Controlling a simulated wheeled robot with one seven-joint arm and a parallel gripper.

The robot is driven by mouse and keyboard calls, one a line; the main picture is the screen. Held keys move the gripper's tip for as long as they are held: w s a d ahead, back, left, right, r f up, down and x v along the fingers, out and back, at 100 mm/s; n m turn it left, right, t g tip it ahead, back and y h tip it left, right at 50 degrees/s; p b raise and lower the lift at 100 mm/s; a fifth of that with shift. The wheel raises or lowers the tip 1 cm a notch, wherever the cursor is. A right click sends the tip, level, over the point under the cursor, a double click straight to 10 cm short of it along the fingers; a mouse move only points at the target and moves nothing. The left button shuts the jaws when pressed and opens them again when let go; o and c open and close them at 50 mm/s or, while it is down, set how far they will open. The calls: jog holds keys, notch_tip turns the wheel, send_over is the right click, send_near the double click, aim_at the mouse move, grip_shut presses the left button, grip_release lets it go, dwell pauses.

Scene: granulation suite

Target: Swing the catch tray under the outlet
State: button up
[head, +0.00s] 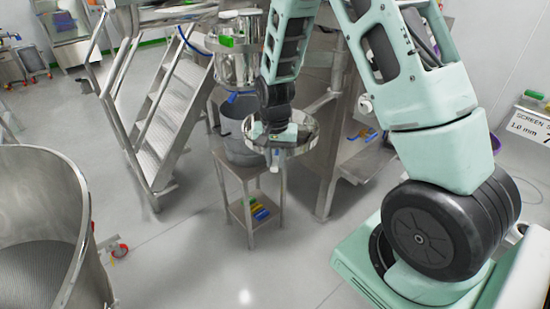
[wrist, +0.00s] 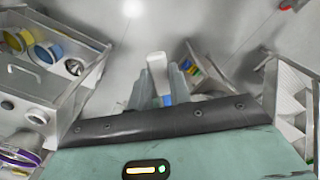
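The catch tray (head: 309,128) is a shiny, shallow round steel dish at mid-height in the middle of the head view. It appears beside and to the right of the steel vessel (head: 236,68), whose lower end stands over a grey bucket (head: 238,148). The outlet itself is not clear to me. My gripper (head: 275,145) is at the tray's near left edge, pointing down. A pale handle (head: 275,162) shows just below it. In the wrist view the two grey fingers (wrist: 160,88) flank this white handle (wrist: 157,66) closely, with no clear gap. My wrist hides part of the tray.
A small steel stand (head: 240,172) with coloured items on its lower shelf is below. Steel steps (head: 172,122) rise on the left. A large steel bowl (head: 45,225) fills the lower left. The floor (head: 215,260) in front is clear.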

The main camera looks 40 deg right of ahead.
aim_at(253, 149)
grip_shut()
jog(key=shift+m, duration=0.8)
jog(key=w, duration=0.2)
jog(key=w+a, duration=0.1)
jog(key=w, duration=0.1)
jog(key=w+a, duration=0.1)
jog(key=w, duration=0.2)
jog(key=shift+a+p, duration=0.15)
jog(key=shift+p, duration=0.25)
jog(key=o, duration=0.7)
grip_release()
notch_tip(253, 149, up, 17)
jog(key=b, duration=0.3)
jog(key=shift+r, duration=0.2)
